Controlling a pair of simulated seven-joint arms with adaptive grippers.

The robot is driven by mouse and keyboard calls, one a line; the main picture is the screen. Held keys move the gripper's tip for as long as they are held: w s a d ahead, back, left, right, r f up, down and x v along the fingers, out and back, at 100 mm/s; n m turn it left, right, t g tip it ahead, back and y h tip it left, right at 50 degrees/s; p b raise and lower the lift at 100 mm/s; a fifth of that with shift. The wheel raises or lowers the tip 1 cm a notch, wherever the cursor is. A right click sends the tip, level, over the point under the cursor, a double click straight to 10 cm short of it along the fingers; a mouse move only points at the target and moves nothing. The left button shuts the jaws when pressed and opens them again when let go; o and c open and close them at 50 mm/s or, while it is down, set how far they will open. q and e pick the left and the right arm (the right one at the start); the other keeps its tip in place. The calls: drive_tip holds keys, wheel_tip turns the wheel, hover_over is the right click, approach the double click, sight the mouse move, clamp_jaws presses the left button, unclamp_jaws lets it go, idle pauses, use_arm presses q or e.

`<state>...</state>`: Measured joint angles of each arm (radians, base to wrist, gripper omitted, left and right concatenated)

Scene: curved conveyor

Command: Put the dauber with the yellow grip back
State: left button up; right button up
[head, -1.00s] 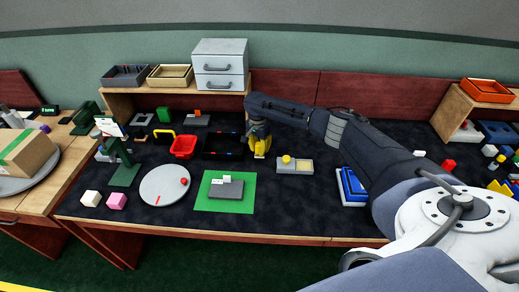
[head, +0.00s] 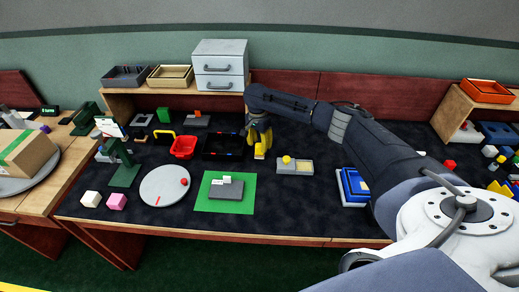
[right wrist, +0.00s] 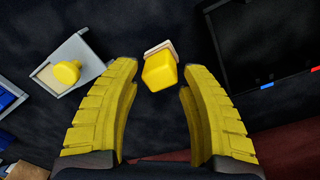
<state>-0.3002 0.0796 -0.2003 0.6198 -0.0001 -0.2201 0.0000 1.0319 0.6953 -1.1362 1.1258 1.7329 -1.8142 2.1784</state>
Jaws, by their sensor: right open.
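A yellow block-shaped grip on a pale pinkish base (right wrist: 160,70) stands on the dark mat, and it also shows in the head view (head: 260,152); it looks like the dauber. My right gripper (head: 258,136) is open just above and behind it, pointing down, with yellow fingers. In the right wrist view the block is between and slightly beyond the fingertips, with a gap on each side. A grey tray (head: 300,167) beside it has a pale compartment and a round yellow knob (head: 287,160). My left gripper is out of view.
A black tray (head: 222,146) and a red basket (head: 183,147) are left of the gripper. A green mat (head: 240,205) with a grey block lies in front. Blue trays (head: 352,184) are at the right, near my arm. Dark mat between them is free.

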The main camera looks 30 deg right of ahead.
sight(258, 144)
wheel_tip(258, 144, up, 9)
drive_tip(key=shift+w+a+f, duration=0.15)
idle(0.4)
